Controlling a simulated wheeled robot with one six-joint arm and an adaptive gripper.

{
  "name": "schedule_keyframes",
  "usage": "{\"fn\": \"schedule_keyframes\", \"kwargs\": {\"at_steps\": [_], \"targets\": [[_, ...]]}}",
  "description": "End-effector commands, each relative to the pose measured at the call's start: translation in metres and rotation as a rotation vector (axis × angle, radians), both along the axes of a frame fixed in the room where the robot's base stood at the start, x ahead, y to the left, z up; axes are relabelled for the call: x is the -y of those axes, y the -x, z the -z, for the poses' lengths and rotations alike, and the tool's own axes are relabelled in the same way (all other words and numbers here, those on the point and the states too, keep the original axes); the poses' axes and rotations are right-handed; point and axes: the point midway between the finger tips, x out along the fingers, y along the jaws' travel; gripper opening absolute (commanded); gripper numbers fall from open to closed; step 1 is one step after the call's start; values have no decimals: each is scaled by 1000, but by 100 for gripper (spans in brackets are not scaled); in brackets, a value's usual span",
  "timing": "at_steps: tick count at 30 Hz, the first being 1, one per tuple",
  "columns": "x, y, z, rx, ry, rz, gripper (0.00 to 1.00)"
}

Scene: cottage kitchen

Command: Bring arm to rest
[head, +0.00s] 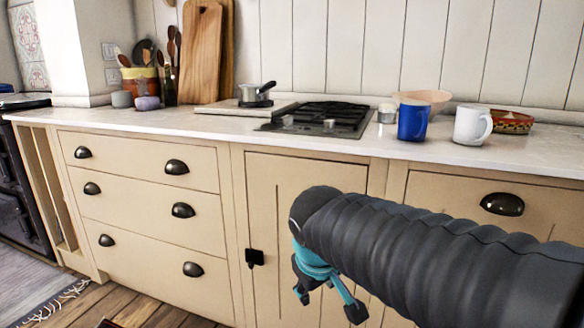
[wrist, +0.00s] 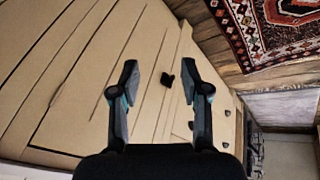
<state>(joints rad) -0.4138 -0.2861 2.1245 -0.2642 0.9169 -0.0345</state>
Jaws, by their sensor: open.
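My arm, in a dark ribbed sleeve, reaches in from the lower right of the head view. My gripper (head: 330,305) hangs low in front of the beige cupboard door (head: 290,178), below the counter. In the wrist view my gripper (wrist: 163,85) has its two fingers spread wide apart, with nothing between them. The black door latch (wrist: 167,79) shows beyond the fingertips, and it also shows left of my gripper in the head view (head: 255,258). I cannot tell how far the fingers are from the door.
The white counter (head: 150,120) holds a blue mug (head: 413,122), a white mug (head: 470,126), a gas hob (head: 325,117) and a small saucepan (head: 255,94). Drawers with dark cup handles (head: 182,210) are left of the door. A patterned rug (wrist: 275,30) lies on the wooden floor.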

Motion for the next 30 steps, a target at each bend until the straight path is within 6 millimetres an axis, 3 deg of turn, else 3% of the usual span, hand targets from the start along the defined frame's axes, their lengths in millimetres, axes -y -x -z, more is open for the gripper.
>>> {"fn": "schedule_keyframes", "kwargs": {"at_steps": [1, 6, 12, 18, 30], "targets": [[16, 21, 10, -21, -48, 64, 46], [52, 82, 41, -68, -189, 247, 46], [86, 129, 57, -39, -276, 402, 46], [109, 138, 42, 46, -294, 482, 46], [109, 138, 42, 46, -294, 482, 46]]}}
